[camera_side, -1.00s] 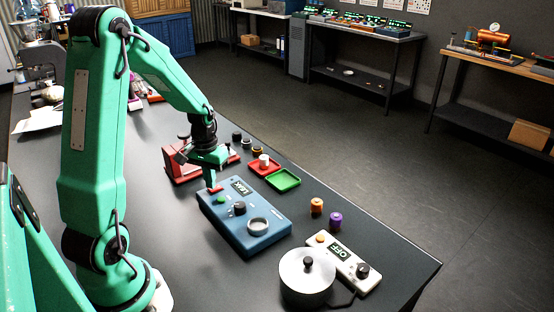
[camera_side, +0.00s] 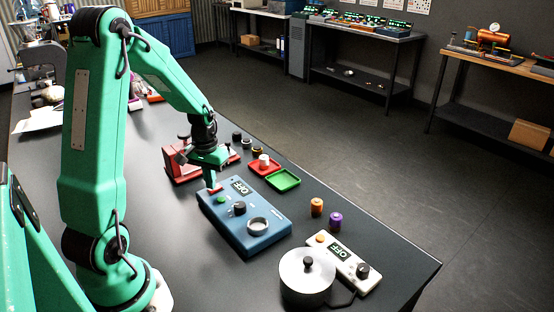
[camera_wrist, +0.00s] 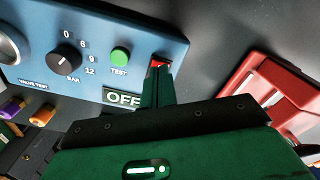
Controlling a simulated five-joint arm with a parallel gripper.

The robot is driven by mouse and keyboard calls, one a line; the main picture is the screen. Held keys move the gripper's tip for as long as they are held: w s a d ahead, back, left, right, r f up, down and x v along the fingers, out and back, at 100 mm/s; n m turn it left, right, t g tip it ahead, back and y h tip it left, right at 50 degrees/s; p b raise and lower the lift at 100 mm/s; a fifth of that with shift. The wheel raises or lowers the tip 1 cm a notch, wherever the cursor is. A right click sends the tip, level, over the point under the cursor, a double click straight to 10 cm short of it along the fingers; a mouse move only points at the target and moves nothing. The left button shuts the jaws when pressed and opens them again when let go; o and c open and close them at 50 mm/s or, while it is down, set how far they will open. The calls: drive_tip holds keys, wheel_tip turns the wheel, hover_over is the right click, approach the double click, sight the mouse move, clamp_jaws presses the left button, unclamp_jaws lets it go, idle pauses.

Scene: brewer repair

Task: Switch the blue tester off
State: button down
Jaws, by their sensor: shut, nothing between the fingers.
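The blue tester (camera_side: 252,226) lies on the dark bench in the side view and fills the upper left of the wrist view (camera_wrist: 106,22). Its display (camera_wrist: 121,97) reads OFF; the display also shows in the side view (camera_side: 242,188). It has a green TEST button (camera_wrist: 120,56), a black dial (camera_wrist: 65,60) and a round grey ring socket (camera_side: 258,226). A red switch (camera_wrist: 159,62) sits at its edge. My gripper (camera_wrist: 158,72) is shut and empty, its fingertips at the red switch and partly covering it. I cannot tell whether they touch.
A white device (camera_side: 342,262) also reads OFF, beside a lidded silver pot (camera_side: 306,277). Orange (camera_side: 317,206) and purple (camera_side: 335,220) caps stand near it. Red (camera_side: 265,165) and green (camera_side: 283,180) trays lie behind the tester. A red fixture (camera_side: 180,170) stands close to my gripper.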

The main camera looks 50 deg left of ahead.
wheel_tip(320, 180, up, 6)
drive_tip(key=shift+r, duration=0.25)
idle(0.7)
idle(0.3)
drive_tip(key=s+d+r+m+t, duration=0.2)
drive_tip(key=s+d+r, duration=0.1)
drive_tip(key=d, duration=0.3)
drive_tip(key=s+d+r+m+t, duration=0.1)
drive_tip(key=s+d+r+m, duration=0.1)
drive_tip(key=d+r, duration=0.3)
drive_tip(key=s+d+r+m+t, duration=0.2)
drive_tip(key=s+d+r, duration=0.2)
drive_tip(key=d, duration=0.5)
drive_tip(key=shift+d+r+t, duration=0.25)
drive_tip(key=shift+r+t, duration=0.05)
drive_tip(key=shift+r, duration=0.2)
idle(0.4)
